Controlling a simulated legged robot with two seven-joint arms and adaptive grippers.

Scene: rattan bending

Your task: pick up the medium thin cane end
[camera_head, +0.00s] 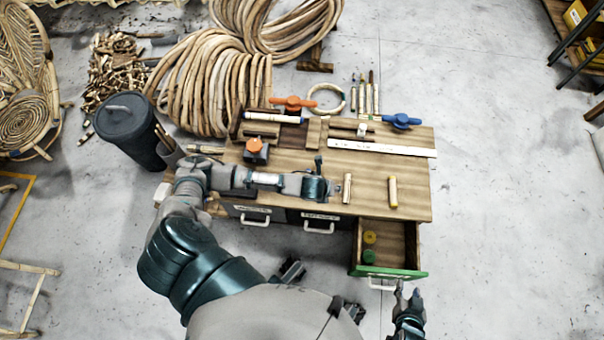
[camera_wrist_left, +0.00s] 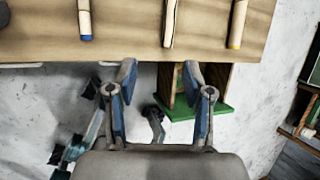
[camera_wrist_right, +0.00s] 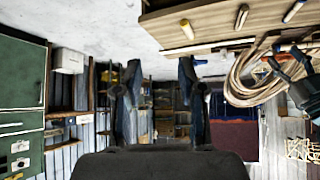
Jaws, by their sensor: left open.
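Three short cane pieces lie apart on the wooden bench top. In the left wrist view they are a blue-ended one (camera_wrist_left: 85,20), a thin plain-ended one (camera_wrist_left: 171,22) in the middle and a yellow-ended one (camera_wrist_left: 237,24). In the head view the plain one (camera_head: 347,188) lies just right of my left gripper (camera_head: 324,187), and the yellow-ended one (camera_head: 392,192) farther right. My left arm hides the blue-ended one there. My left gripper (camera_wrist_left: 160,66) is open and empty, apart from the canes. My right gripper (camera_head: 409,296) is open and empty below the drawer, right of centre.
A green-fronted drawer (camera_head: 388,272) stands pulled out at the bench's right, holding small yellow and green round items. Clamps, a white ruler (camera_head: 390,149) and cane strips lie along the bench's back. A dark bin (camera_head: 128,130) stands left. Floor at right is clear.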

